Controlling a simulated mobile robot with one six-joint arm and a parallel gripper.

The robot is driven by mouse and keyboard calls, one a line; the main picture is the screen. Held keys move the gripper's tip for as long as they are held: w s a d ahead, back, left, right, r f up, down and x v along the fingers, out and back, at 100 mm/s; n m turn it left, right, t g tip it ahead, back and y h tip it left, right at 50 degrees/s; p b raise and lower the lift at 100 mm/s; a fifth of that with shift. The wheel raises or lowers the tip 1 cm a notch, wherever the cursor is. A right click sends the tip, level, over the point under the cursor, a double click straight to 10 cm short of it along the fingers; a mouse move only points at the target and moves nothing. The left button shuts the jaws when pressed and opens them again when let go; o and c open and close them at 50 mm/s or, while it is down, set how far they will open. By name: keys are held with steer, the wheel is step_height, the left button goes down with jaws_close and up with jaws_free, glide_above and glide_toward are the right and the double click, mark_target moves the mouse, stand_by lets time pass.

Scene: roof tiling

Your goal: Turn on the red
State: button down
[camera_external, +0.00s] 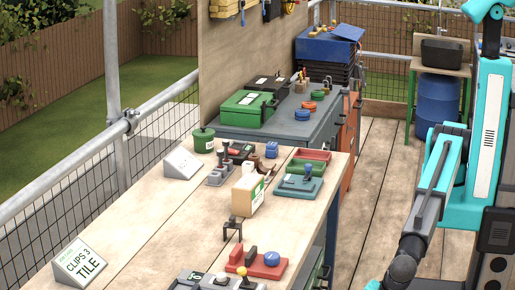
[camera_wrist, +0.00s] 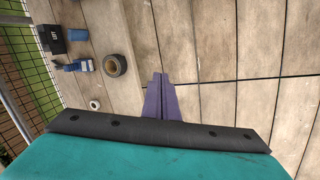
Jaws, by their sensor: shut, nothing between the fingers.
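A red-based device (camera_external: 257,265) with an upright dark red block and a blue round knob sits near the front right of the wooden workbench in the external view. I cannot tell which red thing the task means. My gripper (camera_wrist: 160,76) shows in the wrist view as two purple fingers shut together and empty, above wooden planks. The external view shows my teal arm at the right, but the gripper is out of frame.
On the bench (camera_external: 140,222) are a dark clip (camera_external: 232,229), a cardboard box (camera_external: 248,195), a red tray (camera_external: 312,156), a teal-based device (camera_external: 299,187) and a sign (camera_external: 79,263). The wrist view shows a dark ring (camera_wrist: 115,65) and a black box (camera_wrist: 51,39) on the planks.

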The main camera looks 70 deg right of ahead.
steer(key=s+a+r+n+t+y+p, duration=0.1)
steer(key=s+a+r, duration=0.3)
steer(key=r, duration=0.4)
steer(key=s+a+r+n+y+p, duration=0.1)
steer(key=s+a+r, duration=0.2)
steer(key=r, duration=0.6)
steer(key=w+d+r+m+t+h, duration=0.1)
steer(key=w+d+r, duration=0.35)
steer(key=w, duration=0.95)
steer(key=w+d+r+t+p, duration=0.1)
steer(key=w+d+r, duration=0.35)
steer(key=w, duration=0.85)
steer(key=w+d+r+m+t+h, duration=0.15)
steer(key=w+r, duration=0.45)
steer(key=w, duration=0.8)
steer(key=w+d+r+m+g+p, duration=0.1)
steer(key=w+d+m+g+p, duration=0.15)
steer(key=w+d, duration=0.9)
steer(key=w+d+r+m+g+p, duration=0.1)
steer(key=w+d+m+p, duration=0.15)
steer(key=w+d, duration=0.85)
steer(key=w+d+r+m+g+y+p, duration=0.1)
steer(key=d+m, duration=0.3)
steer(key=d, duration=1.4)
steer(key=w+d+r+m+g+y+p, duration=0.1)
steer(key=w+d+r+m+p, duration=0.2)
steer(key=d, duration=1.6)
steer(key=shift+w+r+m, duration=0.15)
steer(key=shift+r+m, duration=0.05)
steer(key=shift+m, duration=0.55)
